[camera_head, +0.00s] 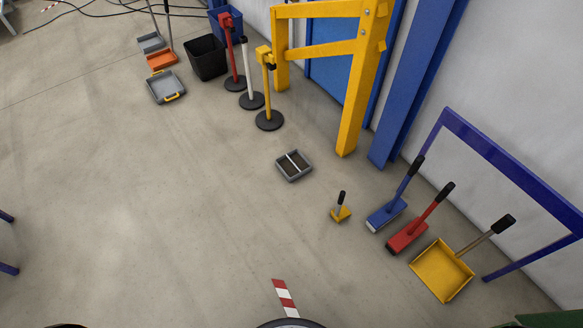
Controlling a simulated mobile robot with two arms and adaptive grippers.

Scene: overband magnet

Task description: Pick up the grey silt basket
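A small square grey basket (294,166) with an open top and a pale bar across it sits on the concrete floor, a little right of the centre of the head view. Its inside looks dark and brownish. It looks like the grey silt basket. A grey tray with a yellow handle (165,87) lies further off at the upper left. Neither of my grippers shows in the head view, and nothing touches the basket.
Yellow frame (352,95) and post with round base (268,119) stand beyond the basket. A small yellow hand tool (341,213), blue brush (386,215), red brush (407,237) and yellow dustpan (442,271) lie right. Black bin (206,57) stands upper left.

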